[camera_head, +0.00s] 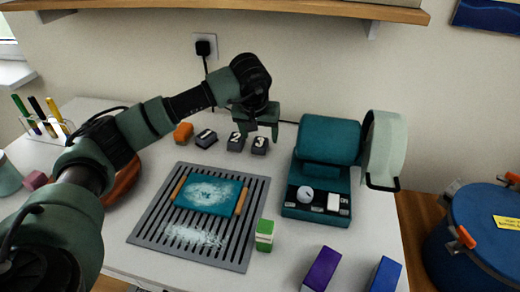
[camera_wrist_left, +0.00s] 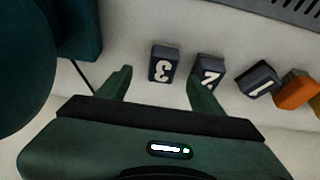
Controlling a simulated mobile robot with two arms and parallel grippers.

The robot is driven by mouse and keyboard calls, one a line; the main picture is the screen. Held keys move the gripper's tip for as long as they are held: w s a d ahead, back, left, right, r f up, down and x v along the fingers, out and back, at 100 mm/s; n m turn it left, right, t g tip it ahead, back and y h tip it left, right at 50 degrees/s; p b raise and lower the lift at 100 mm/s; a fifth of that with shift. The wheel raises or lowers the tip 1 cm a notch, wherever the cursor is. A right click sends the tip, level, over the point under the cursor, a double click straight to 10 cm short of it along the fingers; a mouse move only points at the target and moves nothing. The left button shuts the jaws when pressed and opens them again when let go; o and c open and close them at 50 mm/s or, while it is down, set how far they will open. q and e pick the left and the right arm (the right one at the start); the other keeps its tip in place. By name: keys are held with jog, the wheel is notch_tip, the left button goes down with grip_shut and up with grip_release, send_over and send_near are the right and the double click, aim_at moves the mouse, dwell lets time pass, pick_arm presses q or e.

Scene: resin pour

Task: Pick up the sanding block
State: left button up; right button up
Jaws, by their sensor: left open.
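Small dark grey blocks with white numerals stand in a row behind the grate: block 1 (camera_head: 206,138), block 2 (camera_head: 236,142) and block 3 (camera_head: 260,146). Which item is the sanding block is not clear from the pictures. My left gripper (camera_head: 263,128) is open and empty, pointing down over block 3. In the left wrist view, block 3 (camera_wrist_left: 164,64) lies ahead between the open fingertips (camera_wrist_left: 160,76), and block 2 (camera_wrist_left: 209,71) is close by the right-hand finger. Contact cannot be told. My right gripper is out of view.
An orange block (camera_head: 183,132) stands left of the row. A slotted grey grate (camera_head: 150,225) holds a teal tray (camera_head: 208,196). A teal machine (camera_head: 328,140) with a raised lid stands right. Green (camera_head: 264,236), purple (camera_head: 321,268) and blue (camera_head: 385,275) blocks stand in front.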

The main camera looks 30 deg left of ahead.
aim_at(260, 144)
pick_arm(q)
jog(key=p+x, duration=0.1)
jog(key=x, duration=0.4)
jog(key=shift+a+f, duration=0.2)
jog(key=shift+f, duration=0.2)
grip_shut()
